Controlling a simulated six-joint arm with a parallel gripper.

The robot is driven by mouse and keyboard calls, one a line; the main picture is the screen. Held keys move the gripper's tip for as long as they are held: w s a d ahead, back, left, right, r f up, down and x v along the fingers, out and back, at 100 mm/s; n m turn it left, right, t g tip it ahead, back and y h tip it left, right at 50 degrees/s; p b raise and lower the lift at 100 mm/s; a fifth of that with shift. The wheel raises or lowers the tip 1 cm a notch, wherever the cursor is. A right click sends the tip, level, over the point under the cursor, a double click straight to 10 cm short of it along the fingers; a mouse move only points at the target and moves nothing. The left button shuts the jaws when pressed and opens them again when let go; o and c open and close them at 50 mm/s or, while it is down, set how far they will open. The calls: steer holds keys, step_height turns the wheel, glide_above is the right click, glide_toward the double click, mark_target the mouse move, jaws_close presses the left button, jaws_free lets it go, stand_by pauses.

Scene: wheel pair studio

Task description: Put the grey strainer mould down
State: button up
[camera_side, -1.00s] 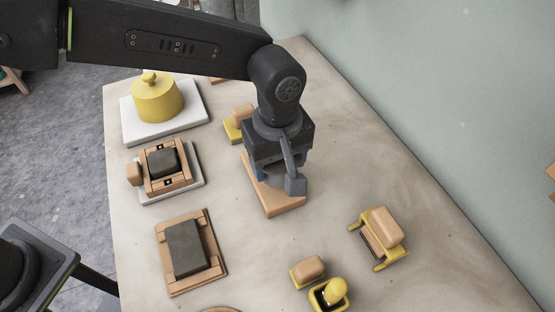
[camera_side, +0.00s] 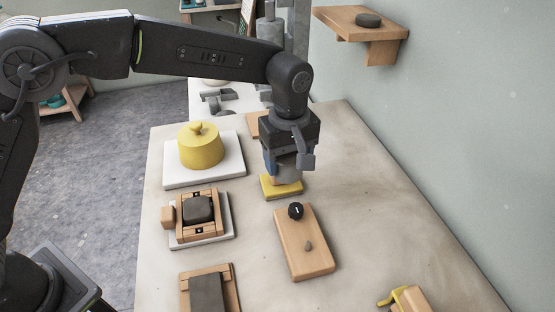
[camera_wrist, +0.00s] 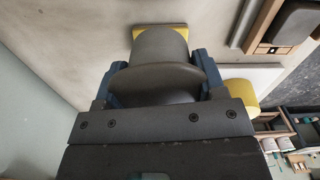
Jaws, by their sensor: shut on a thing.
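My gripper (camera_wrist: 160,85) is shut on a grey rounded piece with a wide flange, the grey strainer mould (camera_wrist: 160,50), best seen in the wrist view. In the side view my gripper (camera_side: 287,168) points down just above a yellow pad (camera_side: 283,189), and the fingers largely hide what is between them. The pad's yellow corners (camera_wrist: 181,32) show past the mould in the wrist view. I cannot tell whether the mould touches anything below it.
A wooden board (camera_side: 306,255) with a black knob (camera_side: 296,211) lies in front of the pad. To the left are a yellow lidded dome (camera_side: 200,150) on a white slab and a wooden frame (camera_side: 183,222) with a grey block.

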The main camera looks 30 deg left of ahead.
steer(key=w+a+r+n, duration=0.1)
steer(key=w+a, duration=0.4)
steer(key=a, duration=0.6)
steer(key=w+a+r+n, duration=0.15)
steer(key=w+a, duration=0.35)
steer(key=a, duration=0.6)
steer(key=w+d+f, duration=0.1)
steer(key=d+f, duration=0.1)
steer(key=d, duration=0.1)
steer(key=d+f, duration=0.3)
steer(key=d, duration=0.1)
steer(key=w+d+f, duration=0.1)
steer(key=d+f, duration=0.1)
steer(key=d, duration=0.2)
steer(key=shift+w+f, duration=0.35)
steer(key=shift+f, duration=0.05)
steer(key=shift+f+n, duration=0.25)
steer(key=shift+f, duration=1.7)
steer(key=shift+f, duration=0.1)
steer(key=o, duration=1.1)
steer(key=shift+f, duration=0.1)
